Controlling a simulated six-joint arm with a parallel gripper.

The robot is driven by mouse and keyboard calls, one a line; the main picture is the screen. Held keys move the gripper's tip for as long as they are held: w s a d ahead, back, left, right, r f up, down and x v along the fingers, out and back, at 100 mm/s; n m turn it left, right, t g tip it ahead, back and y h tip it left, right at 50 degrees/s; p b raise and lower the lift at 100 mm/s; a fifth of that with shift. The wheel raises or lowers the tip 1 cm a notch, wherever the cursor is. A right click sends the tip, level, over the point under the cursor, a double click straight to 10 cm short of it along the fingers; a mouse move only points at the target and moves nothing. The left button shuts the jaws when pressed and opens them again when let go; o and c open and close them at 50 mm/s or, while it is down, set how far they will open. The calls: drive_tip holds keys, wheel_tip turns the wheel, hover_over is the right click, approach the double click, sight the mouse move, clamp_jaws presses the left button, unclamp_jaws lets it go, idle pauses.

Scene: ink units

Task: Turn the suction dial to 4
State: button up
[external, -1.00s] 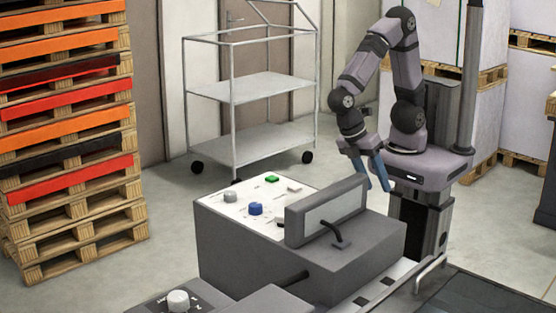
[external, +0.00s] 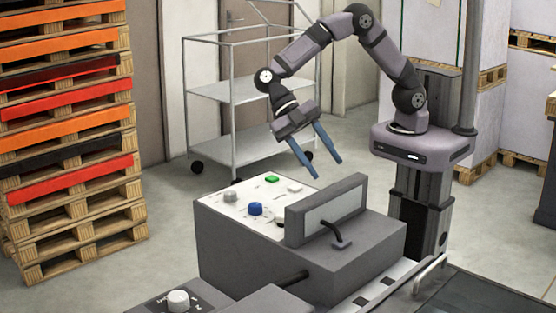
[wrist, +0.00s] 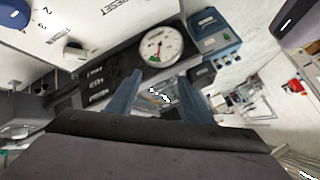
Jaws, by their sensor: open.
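My gripper (external: 328,168) is open and empty, raised above the far right side of the machine, apart from every knob. Its two blue fingers also show in the wrist view (wrist: 159,78). A pale round dial (external: 178,300) sits on a dark panel at the lower left, with small white marks too faint to read. A blue knob (external: 255,208) and a grey knob (external: 230,196) stand on the white panel. In the wrist view a blue knob (wrist: 12,12) shows with printed numbers beside it. I cannot tell which knob is the suction dial.
The white panel (external: 238,211) also carries a green button (external: 271,180) and a pale switch (external: 294,189). A grey raised housing (external: 326,209) stands at its right edge. A round gauge (wrist: 158,47) shows in the wrist view. A trolley (external: 250,90) stands behind.

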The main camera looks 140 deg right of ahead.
drive_tip(key=w+d+f+m+t+h, duration=0.1)
drive_tip(key=w+d+f+t+h, duration=0.15)
drive_tip(key=w+d, duration=0.45)
drive_tip(key=m+t+h, duration=0.1)
drive_tip(key=t+h, duration=0.1)
drive_tip(key=h, duration=0.1)
approach(256, 204)
drive_tip(key=shift+g, duration=0.25)
drive_tip(key=shift+w+p+x, duration=0.15)
drive_tip(key=shift+p+x, duration=0.55)
drive_tip(key=shift+x, duration=1.35)
drive_tip(key=shift+w+p+x, duration=0.1)
drive_tip(key=shift+p+x, duration=0.6)
drive_tip(key=shift+x, duration=1.3)
drive_tip(key=c, duration=1)
drive_tip(key=shift+c, duration=0.2)
